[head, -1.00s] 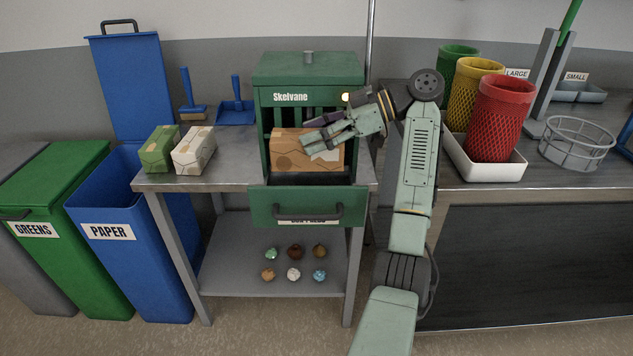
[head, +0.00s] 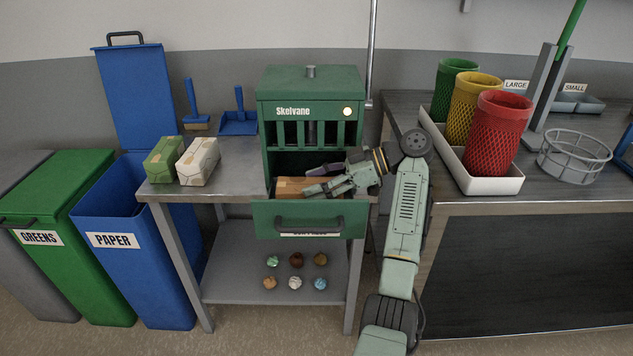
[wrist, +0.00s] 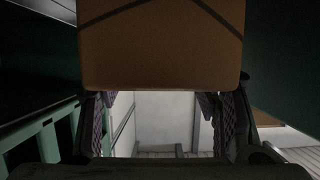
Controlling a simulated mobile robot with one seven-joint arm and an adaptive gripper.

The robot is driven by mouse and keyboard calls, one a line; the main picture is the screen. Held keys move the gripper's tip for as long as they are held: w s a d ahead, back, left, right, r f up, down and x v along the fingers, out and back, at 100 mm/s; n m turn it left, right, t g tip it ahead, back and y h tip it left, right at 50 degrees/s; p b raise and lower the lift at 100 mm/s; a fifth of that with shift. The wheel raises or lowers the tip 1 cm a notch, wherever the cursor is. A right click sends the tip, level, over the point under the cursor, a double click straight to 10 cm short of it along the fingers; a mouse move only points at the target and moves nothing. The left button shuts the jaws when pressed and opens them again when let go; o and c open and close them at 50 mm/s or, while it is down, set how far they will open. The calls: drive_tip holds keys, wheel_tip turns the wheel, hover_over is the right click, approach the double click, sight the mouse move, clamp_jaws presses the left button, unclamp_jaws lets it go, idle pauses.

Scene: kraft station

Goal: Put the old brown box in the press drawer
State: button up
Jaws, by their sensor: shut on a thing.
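The old brown box (head: 291,186) sits low inside the open drawer (head: 262,218) of the green Skelvane press (head: 310,95), its lower part hidden behind the drawer front. My gripper (head: 328,186) is shut on the box, coming in from the right just above the drawer's edge. In the wrist view the brown box (wrist: 162,45) fills the upper middle, with the finger pads (wrist: 160,122) at its two sides. Whether the box touches the drawer floor is hidden.
A green box (head: 162,160) and a pale box (head: 198,161) stand on the table left of the press. Several small crumpled balls (head: 295,260) lie on the shelf below. Red, yellow and green mesh bins stand in a white tray (head: 490,182) at right.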

drive_tip(key=o, duration=1.6)
drive_tip(key=shift+o, duration=0.2)
drive_tip(key=shift+r, duration=0.1)
drive_tip(key=p+v, duration=0.3)
drive_tip(key=v, duration=0.3)
drive_tip(key=shift+d+r+p, duration=0.15)
drive_tip(key=shift+p, duration=0.2)
drive_tip(key=shift+d, duration=0.6)
